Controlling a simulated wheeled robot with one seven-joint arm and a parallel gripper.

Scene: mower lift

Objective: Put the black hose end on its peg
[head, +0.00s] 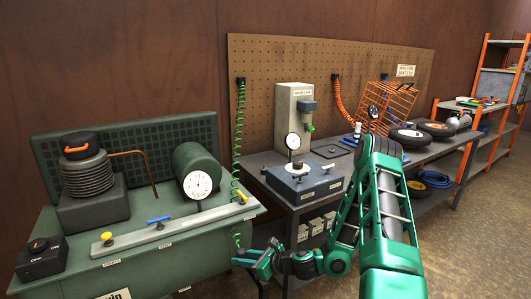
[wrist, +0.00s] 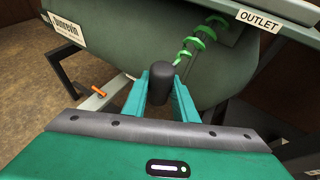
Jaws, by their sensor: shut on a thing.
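My gripper (wrist: 161,92) is shut on the black hose end (wrist: 162,80), a dark rounded cylinder between the two teal fingers in the wrist view. A green coiled hose (wrist: 200,41) shows just behind it; where it joins the end is hidden. In the head view my gripper (head: 251,259) is low, in front of the right end of the green compressor bench. The green hose (head: 239,130) hangs there from a black fitting on the pegboard (head: 290,50) and passes behind the bench corner. I cannot tell which peg belongs to the hose end.
The green machine (head: 150,240) carries a gauge (head: 198,184), a yellow knob and levers. Its tank (wrist: 120,40) and OUTLET label (wrist: 261,21) are close beyond my fingers. A dark workbench (head: 300,205) stands right of my gripper. Open floor (head: 480,220) lies at right.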

